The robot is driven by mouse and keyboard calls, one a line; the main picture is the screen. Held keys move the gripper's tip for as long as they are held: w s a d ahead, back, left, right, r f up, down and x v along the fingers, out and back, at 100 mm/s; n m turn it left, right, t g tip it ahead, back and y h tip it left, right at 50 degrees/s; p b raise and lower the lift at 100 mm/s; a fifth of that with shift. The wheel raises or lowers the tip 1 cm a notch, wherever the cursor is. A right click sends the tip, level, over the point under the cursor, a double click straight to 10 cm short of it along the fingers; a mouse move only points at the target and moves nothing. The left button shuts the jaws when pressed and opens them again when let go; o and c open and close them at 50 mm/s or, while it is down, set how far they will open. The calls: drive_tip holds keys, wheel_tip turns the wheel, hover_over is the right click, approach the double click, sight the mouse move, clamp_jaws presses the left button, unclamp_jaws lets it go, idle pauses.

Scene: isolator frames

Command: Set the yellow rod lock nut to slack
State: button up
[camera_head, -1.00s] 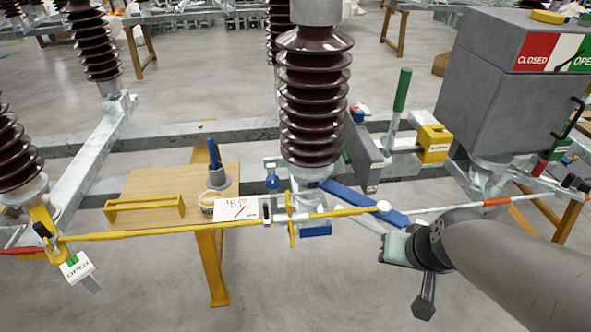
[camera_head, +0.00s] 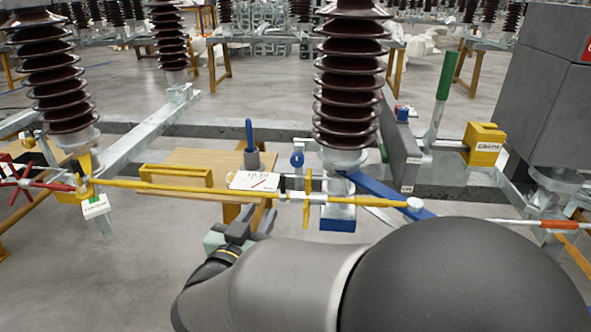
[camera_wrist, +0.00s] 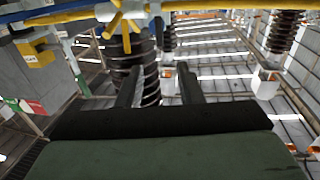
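The yellow rod (camera_head: 240,192) runs across the head view in front of the insulators. A yellow star-shaped hand nut (camera_head: 307,198) sits on it below the brown insulator, seen nearly edge-on. In the wrist view the same nut (camera_wrist: 122,18) shows its spokes at the top, left of centre, beside a pale rod section. My gripper (camera_head: 257,214) is below the rod and left of the nut in the head view. In the wrist view my gripper (camera_wrist: 157,82) is open, its two dark fingers apart with nothing between them. The nut is beyond the fingertips and not touched.
A white card (camera_head: 254,181) hangs close to the rod, left of the nut. A blue bar (camera_head: 375,190) and a yellow EARTH box (camera_head: 484,145) are to the right. Open floor lies below the rod.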

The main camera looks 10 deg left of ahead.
sight(282, 180)
drive_tip(key=w, duration=1)
drive_tip(key=w+d+b, duration=0.1)
drive_tip(key=w, duration=0.4)
drive_tip(key=shift+w, duration=0.35)
clamp_jaws()
